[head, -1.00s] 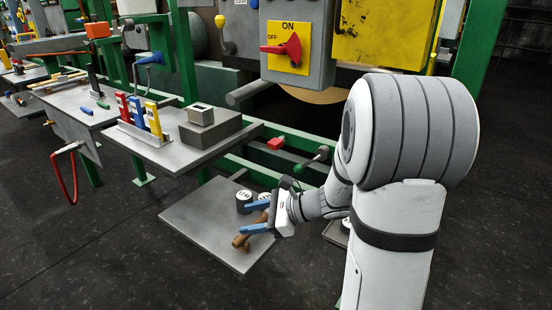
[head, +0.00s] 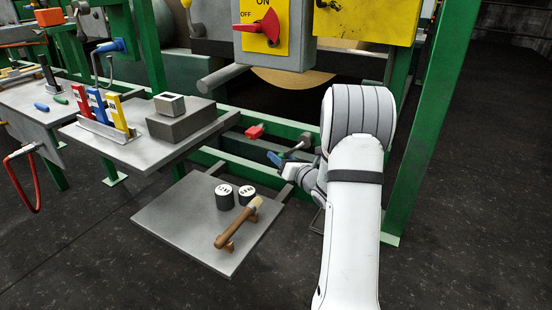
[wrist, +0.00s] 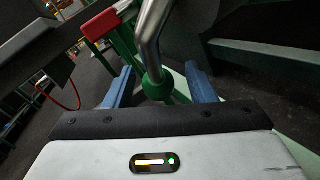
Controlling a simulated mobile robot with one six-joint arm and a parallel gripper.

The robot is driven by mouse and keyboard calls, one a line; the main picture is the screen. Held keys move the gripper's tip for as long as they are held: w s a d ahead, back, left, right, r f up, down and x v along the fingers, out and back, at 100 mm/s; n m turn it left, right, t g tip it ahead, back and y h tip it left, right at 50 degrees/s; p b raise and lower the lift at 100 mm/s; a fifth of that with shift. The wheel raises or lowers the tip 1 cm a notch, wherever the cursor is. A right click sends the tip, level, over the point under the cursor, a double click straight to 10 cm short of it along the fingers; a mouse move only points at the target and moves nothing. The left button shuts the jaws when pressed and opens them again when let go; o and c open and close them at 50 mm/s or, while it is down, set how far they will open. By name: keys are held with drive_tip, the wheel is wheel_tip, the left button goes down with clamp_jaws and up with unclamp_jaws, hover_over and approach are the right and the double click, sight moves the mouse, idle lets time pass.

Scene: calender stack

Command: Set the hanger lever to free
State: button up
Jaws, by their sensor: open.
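A bent bare-metal rod with a green ball on it, which looks like the hanger lever (wrist: 150,42), runs down between my fingers in the wrist view. In the head view, its grey and green upper part (head: 304,140) shows just above my gripper (head: 286,160). My gripper is open, with one blue finger on each side of the rod and ball, which it also shows in the wrist view (wrist: 160,76). I cannot tell whether either finger touches the lever. My wrist hides the lever's lower part.
A low grey shelf (head: 165,222) holds two dark cylinders (head: 235,194) and a wooden-handled tool (head: 238,225). A grey bench (head: 135,150) is further left. A yellow panel with a red ON/OFF switch (head: 262,25) is above. A green post (head: 420,130) stands at right.

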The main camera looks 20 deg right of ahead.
drive_tip(key=shift+x, duration=1.05)
drive_tip(key=shift+a, duration=0.1)
drive_tip(key=shift+s, duration=0.1)
drive_tip(key=shift+c, duration=0.2)
clamp_jaws()
